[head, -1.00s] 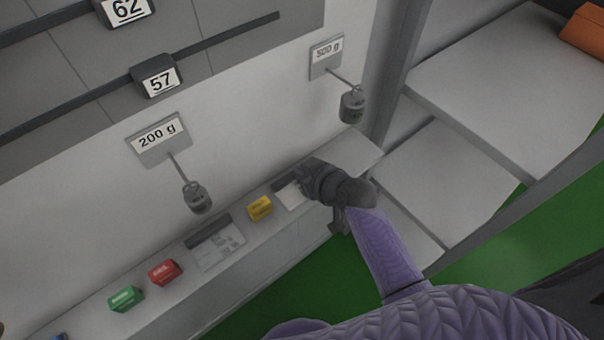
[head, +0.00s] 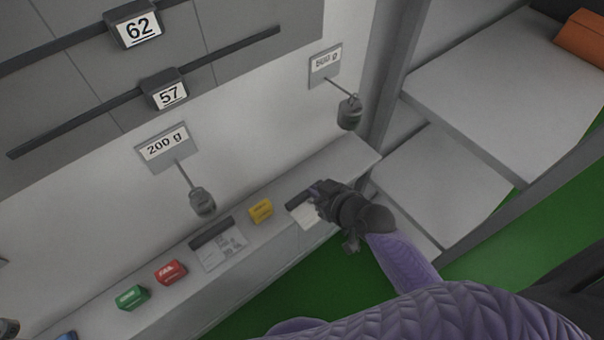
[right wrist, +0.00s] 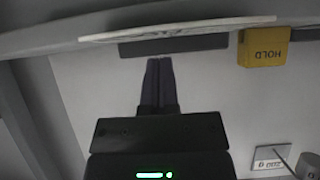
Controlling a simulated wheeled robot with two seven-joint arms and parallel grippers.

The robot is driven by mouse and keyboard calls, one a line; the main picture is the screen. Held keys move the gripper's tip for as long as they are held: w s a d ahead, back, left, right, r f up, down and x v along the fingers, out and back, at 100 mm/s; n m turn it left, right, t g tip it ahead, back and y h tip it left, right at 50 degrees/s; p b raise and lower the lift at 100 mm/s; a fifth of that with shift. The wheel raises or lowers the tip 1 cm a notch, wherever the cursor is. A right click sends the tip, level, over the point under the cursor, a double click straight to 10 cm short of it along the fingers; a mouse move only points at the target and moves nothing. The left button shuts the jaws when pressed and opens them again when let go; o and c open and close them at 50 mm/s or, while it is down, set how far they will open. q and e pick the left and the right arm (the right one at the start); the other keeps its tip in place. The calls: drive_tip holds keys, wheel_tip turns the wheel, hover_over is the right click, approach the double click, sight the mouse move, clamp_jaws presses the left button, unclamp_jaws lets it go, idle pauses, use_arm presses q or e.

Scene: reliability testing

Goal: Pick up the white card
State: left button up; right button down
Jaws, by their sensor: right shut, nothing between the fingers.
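The white card (head: 308,214) lies on the long grey ledge, with a dark bar along its back edge. In the right wrist view the card (right wrist: 180,29) shows as a thin pale strip in front of the dark bar. My right gripper (head: 317,192) is at the card's right end and covers part of it in the head view. In the right wrist view the fingers of my right gripper (right wrist: 158,62) are shut with nothing between them, their tips close to the bar; contact cannot be told. My left gripper is not clearly in view.
Weights hang above at the 200 g (head: 203,201) and 500 g (head: 349,113) signs. Grey shelves (head: 445,180) stand to the right.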

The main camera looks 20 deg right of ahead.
drive_tip(key=shift+s+f, duration=0.25)
drive_tip(key=shift+f, duration=0.1)
